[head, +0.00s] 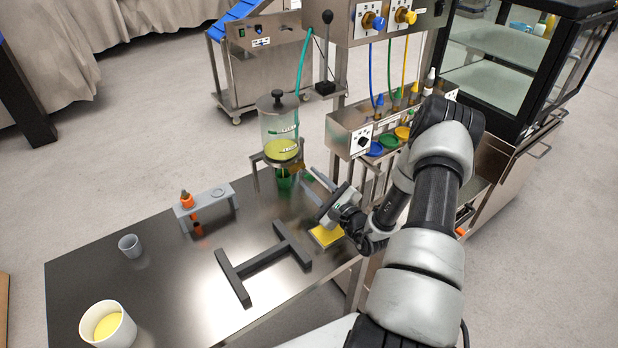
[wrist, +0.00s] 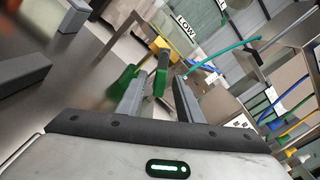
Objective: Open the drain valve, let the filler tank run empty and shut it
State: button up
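The filler tank (head: 280,130) is a clear cylinder with a dark lid on a metal stand at the table's far edge. Yellow liquid (head: 282,150) stands in its lower part. In the wrist view its LOW mark (wrist: 186,25) shows, with a brass-coloured valve body (wrist: 155,44) below. A green valve handle (wrist: 161,82) hangs near the valve, seen between my fingers; contact cannot be told. My gripper (head: 312,184) is open beside the stand, and its fingers also show in the wrist view (wrist: 158,90). A green piece (head: 284,180) shows under the tank.
A white tub (head: 121,334) with yellow contents and a grey cup (head: 130,245) stand at left. A grey stand (head: 213,198) holds an orange-topped item. A dark H-shaped frame (head: 262,260) and a yellow pad (head: 326,236) lie nearer. The steel dispenser (head: 345,135) with hoses is at right.

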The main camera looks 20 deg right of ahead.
jog(key=s+d, duration=0.1)
jog(key=s, duration=0.4)
jog(key=s+d, duration=0.1)
jog(key=s, duration=0.4)
jog(key=s+d, duration=0.1)
jog(key=s, duration=0.4)
jog(key=shift+p, duration=0.3)
